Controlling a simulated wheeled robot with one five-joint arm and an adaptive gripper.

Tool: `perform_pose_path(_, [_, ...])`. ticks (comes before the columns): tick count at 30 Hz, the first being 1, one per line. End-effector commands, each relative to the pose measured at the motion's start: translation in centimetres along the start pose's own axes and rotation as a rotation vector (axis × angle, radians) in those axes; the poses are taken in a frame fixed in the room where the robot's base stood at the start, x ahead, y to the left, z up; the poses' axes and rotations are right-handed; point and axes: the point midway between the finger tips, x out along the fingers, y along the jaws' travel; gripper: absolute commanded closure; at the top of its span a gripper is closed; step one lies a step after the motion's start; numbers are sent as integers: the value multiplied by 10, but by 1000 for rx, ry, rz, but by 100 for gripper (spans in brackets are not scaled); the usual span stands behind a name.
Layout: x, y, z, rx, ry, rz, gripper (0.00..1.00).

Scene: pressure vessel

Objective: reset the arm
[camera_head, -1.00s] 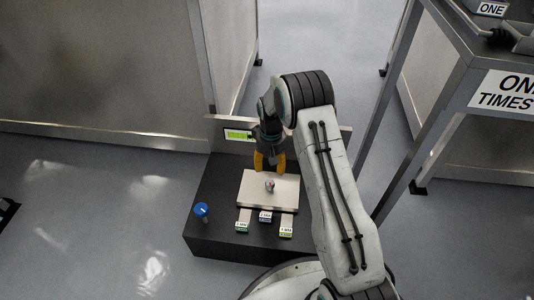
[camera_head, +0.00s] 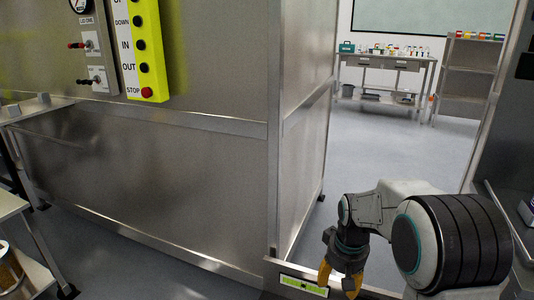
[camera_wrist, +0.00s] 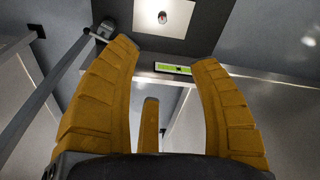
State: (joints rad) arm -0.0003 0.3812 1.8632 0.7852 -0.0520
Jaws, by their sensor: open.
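My gripper (camera_head: 339,280) is at the lower right of the head view, with its yellow fingers pointing down. The wrist view shows the gripper (camera_wrist: 163,62) with its yellow fingers spread apart and nothing between them. My arm is bent at the right of the head view. The wrist view shows a white plate (camera_wrist: 146,20) with a small object (camera_wrist: 162,17) on it, beyond the fingers and apart from them.
A green display (camera_head: 303,285) is beside my gripper at the bottom edge. A large metal cabinet (camera_head: 150,170) with a yellow button panel (camera_head: 146,55) fills the left. Open floor (camera_head: 385,150) leads to a far table (camera_head: 390,62) and shelf (camera_head: 470,75).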

Motion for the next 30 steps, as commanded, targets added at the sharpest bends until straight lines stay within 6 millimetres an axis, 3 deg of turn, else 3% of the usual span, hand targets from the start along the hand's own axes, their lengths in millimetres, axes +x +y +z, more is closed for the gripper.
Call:
perform_pose_path(1, [-40,0,6,3,14,1,44])
perform_pose_path(3, [-72,-1,18,6,27,1,44])
perform_pose_path(15, [-233,-4,94,26,104,4,44])
perform_pose_path(24, [-316,-7,154,39,158,6,44])
perform_pose_path(30, [-343,-9,181,45,180,6,44])
